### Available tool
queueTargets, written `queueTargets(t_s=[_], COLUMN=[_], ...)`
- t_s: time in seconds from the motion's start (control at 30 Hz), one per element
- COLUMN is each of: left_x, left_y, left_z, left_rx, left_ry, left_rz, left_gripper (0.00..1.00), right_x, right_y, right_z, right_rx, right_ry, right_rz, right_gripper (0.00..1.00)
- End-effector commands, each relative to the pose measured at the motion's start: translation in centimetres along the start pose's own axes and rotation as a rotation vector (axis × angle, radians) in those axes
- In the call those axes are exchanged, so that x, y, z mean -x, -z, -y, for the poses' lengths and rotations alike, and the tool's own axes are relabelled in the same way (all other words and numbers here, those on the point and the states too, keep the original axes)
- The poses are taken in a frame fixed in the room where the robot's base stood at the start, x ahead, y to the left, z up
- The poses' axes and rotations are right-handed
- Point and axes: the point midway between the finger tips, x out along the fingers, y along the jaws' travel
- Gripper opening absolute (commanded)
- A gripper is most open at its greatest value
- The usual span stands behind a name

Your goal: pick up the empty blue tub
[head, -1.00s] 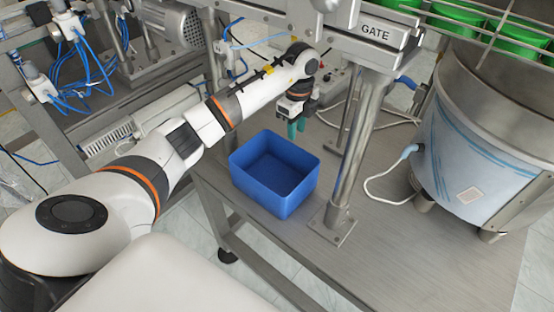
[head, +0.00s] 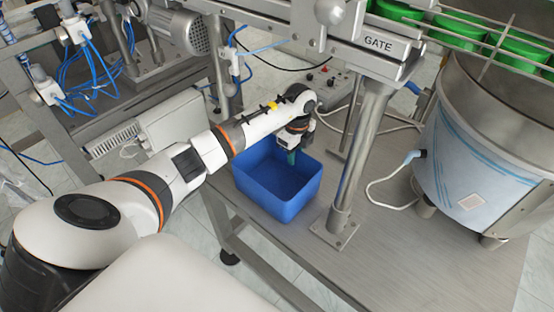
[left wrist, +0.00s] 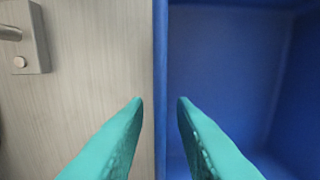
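The blue tub (head: 303,198) stands upright on the steel table beside a metal post; the part of its inside that shows is bare. My left gripper (head: 291,157) is at the tub's far rim, with its teal fingers pointing down. In the left wrist view the fingers (left wrist: 161,100) are apart, on either side of the tub's wall (left wrist: 160,60). One finger is over the table side and the other over the tub's inside (left wrist: 225,70). No clear contact shows. My right gripper is not in view.
The steel post (head: 359,150) rises close to the tub's right side, under the GATE beam (head: 378,44). A large metal bowl feeder (head: 470,160) stands at the right. A control box (head: 330,82) with cables lies behind the tub. The table front right is clear.

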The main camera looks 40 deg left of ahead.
Motion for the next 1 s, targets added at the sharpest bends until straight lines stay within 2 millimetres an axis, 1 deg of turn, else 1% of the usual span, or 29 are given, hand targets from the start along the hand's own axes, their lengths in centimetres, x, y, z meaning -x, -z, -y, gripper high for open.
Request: queueTargets(t_s=[0.03, 0.1, 0.13, 1.0], left_x=[0.02, 0.03, 0.04, 0.07], left_y=[0.00, 0.00, 0.00, 0.00], left_z=[0.00, 0.00, -0.01, -0.01], left_rx=[0.000, 0.000, 0.000, 0.000], left_ry=[0.000, 0.000, 0.000, 0.000], left_rz=[0.000, 0.000, 0.000, 0.000], left_gripper=[0.14, 0.03, 0.00, 0.00], right_x=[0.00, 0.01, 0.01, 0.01], right_y=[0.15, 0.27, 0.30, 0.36], right_z=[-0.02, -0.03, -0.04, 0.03], right_rx=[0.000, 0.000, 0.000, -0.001], right_ry=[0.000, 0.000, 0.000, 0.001], right_rz=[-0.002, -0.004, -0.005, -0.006], right_gripper=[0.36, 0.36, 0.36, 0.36])
